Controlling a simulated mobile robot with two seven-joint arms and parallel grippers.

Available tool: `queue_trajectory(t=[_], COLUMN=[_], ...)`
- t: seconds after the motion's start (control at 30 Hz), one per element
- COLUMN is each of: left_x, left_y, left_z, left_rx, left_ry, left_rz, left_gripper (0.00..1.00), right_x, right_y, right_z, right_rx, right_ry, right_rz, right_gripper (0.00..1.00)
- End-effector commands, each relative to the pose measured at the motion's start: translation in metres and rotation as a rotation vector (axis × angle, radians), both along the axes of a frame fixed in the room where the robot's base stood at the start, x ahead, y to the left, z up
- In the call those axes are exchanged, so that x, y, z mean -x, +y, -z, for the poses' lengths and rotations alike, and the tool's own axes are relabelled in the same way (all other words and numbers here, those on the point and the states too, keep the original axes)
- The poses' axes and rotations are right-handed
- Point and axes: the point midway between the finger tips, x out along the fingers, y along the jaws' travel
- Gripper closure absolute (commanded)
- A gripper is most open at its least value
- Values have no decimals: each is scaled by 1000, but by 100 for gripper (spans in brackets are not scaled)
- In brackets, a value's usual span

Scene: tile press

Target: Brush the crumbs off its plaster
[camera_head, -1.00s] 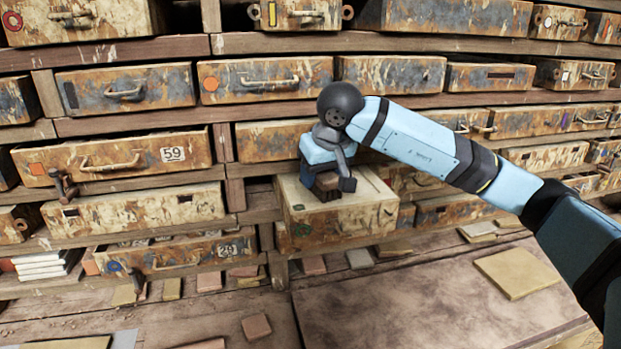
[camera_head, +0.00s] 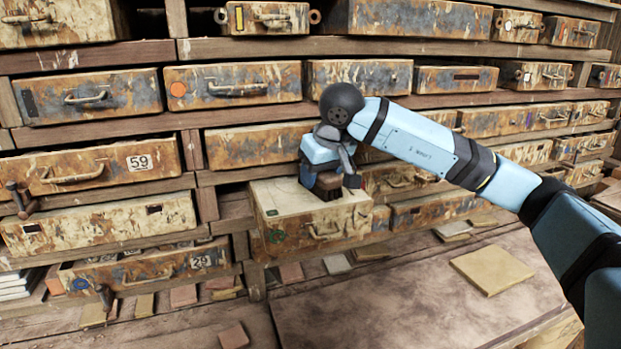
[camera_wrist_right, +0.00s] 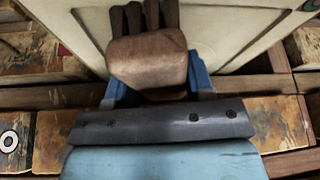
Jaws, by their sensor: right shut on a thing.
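A pulled-out drawer (camera_head: 312,230) has a pale plaster top (camera_head: 275,195), which also shows in the wrist view (camera_wrist_right: 235,25). My right gripper (camera_head: 325,175) is shut on a brush (camera_head: 328,186) over the right part of this top. In the wrist view the right gripper (camera_wrist_right: 155,90) has its blue fingers on both sides of the brush's brown wooden block (camera_wrist_right: 150,62). Dark bristle tufts (camera_wrist_right: 143,18) point away from the gripper towards the pale top. I cannot tell whether they touch it. I cannot make out separate crumbs. My left gripper is not in view.
Rows of worn, rusty drawers fill the rack, including the drawer numbered 59 (camera_head: 108,166) and the one numbered 29 (camera_head: 150,268). Small tiles lie on the ledge below. A worn bench (camera_head: 400,300) with a yellowish tile (camera_head: 492,269) lies in front, mostly clear.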

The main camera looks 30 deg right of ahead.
Motion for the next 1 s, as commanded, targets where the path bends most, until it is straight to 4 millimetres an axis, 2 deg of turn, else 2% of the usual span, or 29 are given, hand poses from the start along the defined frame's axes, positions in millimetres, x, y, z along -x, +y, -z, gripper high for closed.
queue_trajectory(t=[0.33,0.63,0.83,1.0], left_x=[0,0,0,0], left_y=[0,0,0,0], left_z=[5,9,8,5], left_rx=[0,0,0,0], left_ry=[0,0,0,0], left_rz=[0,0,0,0], left_gripper=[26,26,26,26], right_x=[4,10,10,7], right_y=[-16,-39,-38,-27], right_z=[3,1,0,-1], right_rx=[2,1,1,1], right_ry=[4,2,2,2], right_rz=[2,2,-1,-2], right_gripper=[81,81,81,81])
